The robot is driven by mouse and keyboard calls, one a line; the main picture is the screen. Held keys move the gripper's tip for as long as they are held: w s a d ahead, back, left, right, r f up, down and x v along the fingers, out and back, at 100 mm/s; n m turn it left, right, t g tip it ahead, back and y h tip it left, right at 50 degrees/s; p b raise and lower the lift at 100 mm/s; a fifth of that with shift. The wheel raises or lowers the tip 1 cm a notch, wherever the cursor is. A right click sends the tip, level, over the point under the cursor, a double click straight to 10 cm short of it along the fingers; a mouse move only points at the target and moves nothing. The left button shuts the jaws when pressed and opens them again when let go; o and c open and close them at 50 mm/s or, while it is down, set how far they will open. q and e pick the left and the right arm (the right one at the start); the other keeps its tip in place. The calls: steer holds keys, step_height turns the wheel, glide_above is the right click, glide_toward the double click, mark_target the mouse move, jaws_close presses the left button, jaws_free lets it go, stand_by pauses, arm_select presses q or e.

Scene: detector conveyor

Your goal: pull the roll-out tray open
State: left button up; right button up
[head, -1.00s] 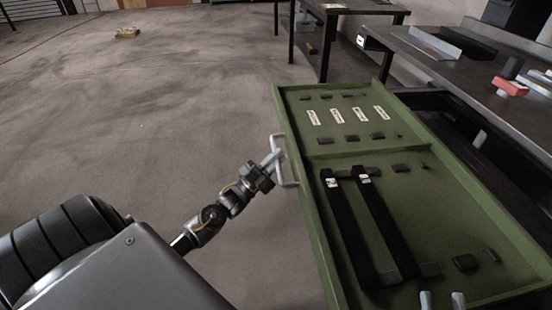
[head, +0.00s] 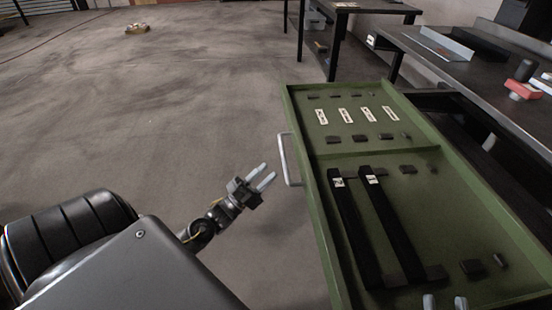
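The green roll-out tray (head: 313,205) stands pulled out from under the workbench, extending over the floor. Its grey handle (head: 286,160) is on the left side of the tray. My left gripper (head: 266,174) is open and empty, to the left of the handle and apart from it. Two fingertips of my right gripper (head: 445,302) show at the bottom edge, over the near end of the tray, with a gap between them. The rest of that gripper is out of frame.
Two black straps (head: 357,228) and several small dark blocks and white labels lie in the tray. The workbench (head: 455,75) with a red object (head: 524,88) is at the right. A dark table (head: 345,8) stands behind.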

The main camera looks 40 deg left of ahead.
arm_select(q)
steer(key=shift+v, duration=1.4)
